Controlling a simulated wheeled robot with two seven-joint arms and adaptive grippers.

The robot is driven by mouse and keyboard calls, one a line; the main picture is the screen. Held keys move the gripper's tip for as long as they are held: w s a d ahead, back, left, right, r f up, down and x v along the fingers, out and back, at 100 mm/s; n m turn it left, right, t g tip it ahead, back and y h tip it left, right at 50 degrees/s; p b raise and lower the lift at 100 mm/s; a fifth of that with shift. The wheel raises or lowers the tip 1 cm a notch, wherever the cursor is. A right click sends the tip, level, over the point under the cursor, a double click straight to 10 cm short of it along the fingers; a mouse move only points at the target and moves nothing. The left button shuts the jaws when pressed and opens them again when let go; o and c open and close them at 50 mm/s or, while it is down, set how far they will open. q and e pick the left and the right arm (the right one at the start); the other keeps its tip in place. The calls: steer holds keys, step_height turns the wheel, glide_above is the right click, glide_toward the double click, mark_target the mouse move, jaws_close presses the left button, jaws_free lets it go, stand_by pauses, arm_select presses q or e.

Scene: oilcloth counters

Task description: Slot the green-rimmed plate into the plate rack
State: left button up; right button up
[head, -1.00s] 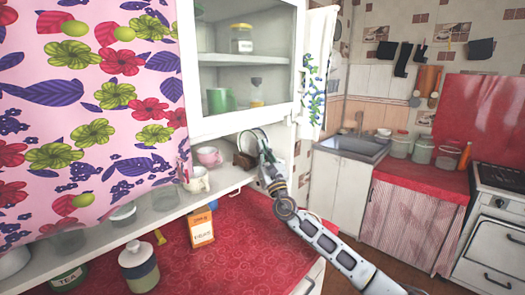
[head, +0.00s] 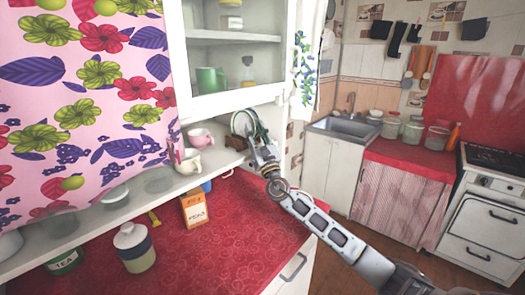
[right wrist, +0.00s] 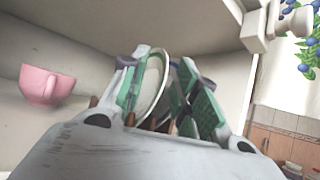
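The green-rimmed plate (head: 242,123) stands on edge, slightly tilted, at the brown plate rack (head: 234,158) on the shelf under the wall cabinet. In the right wrist view the plate (right wrist: 152,82) is between the green-padded fingers of my right gripper (right wrist: 168,92). The fingers are apart, with a gap between plate and right finger; the plate is close to the left finger. Brown rack parts show below the plate, but its lower edge is mostly hidden. My right gripper also shows in the head view (head: 256,147), in front of the rack. My left gripper is out of view.
A pink cup (right wrist: 45,86) and a cream mug (head: 188,161) stand left of the rack. The cabinet (head: 235,95) hangs close above. A orange-brown box (head: 195,208) and a lidded jar (head: 134,248) stand on the red counter (head: 225,220), whose middle is clear.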

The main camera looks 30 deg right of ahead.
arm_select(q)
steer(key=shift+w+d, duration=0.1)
arm_select(e)
steer(key=v, duration=1.1)
steer(key=shift+s, duration=0.3)
steer(key=shift+f, duration=0.1)
stand_by(0.6)
